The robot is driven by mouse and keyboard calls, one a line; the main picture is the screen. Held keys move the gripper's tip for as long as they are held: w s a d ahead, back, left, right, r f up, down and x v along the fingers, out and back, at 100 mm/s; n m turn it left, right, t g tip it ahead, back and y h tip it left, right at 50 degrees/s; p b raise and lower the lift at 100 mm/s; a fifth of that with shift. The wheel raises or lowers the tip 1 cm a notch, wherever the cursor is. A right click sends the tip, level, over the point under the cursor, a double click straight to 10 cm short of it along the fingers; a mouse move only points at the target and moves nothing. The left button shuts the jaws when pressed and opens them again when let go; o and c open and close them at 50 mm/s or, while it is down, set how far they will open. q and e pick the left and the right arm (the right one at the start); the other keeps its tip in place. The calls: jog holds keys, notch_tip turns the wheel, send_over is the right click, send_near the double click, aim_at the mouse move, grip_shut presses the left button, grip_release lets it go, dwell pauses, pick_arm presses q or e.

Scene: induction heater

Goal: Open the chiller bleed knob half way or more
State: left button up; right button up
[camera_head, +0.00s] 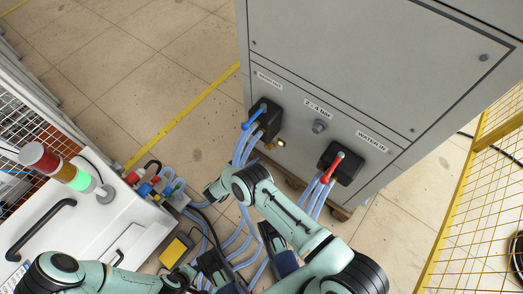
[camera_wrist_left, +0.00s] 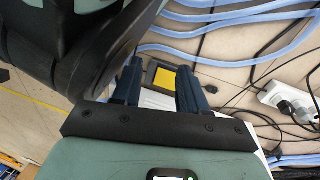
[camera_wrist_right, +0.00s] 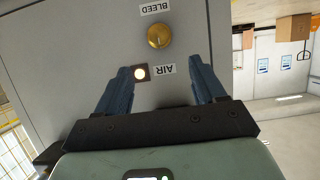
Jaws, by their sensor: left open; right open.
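The bleed knob (camera_wrist_right: 159,36) is a round brass-coloured knob on a grey panel in the right wrist view. An upside-down BLEED label (camera_wrist_right: 155,9) sits above it in the picture. My right gripper (camera_wrist_right: 160,63) is open and empty, its fingers pointing toward the panel. The knob shows beyond and between the fingertips, apart from them. How far the knob is turned cannot be told. My left gripper (camera_wrist_left: 160,67) is open, with nothing held between its fingers.
A lit round lamp (camera_wrist_right: 140,73) and an AIR label (camera_wrist_right: 168,70) sit by the knob. In the head view, blue hoses (camera_head: 240,215) run from a grey cabinet (camera_head: 350,65). A white machine (camera_head: 110,215) and yellow box (camera_head: 177,250) are left; a yellow mesh fence (camera_head: 480,190) is right.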

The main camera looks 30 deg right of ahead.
aim_at(266, 148)
pick_arm(q)
jog(key=s+f+g+b, duration=0.2)
jog(key=s+f+b, duration=0.1)
jog(key=s, duration=0.4)
jog(key=shift+a+f+g, duration=0.3)
jog(key=shift+a+f, duration=0.05)
jog(key=shift+f, duration=0.1)
pick_arm(e)
jog(key=shift+x, duration=6.65)
jog(key=shift+s, duration=0.2)
jog(key=shift+d, duration=0.1)
jog(key=c, duration=1.1)
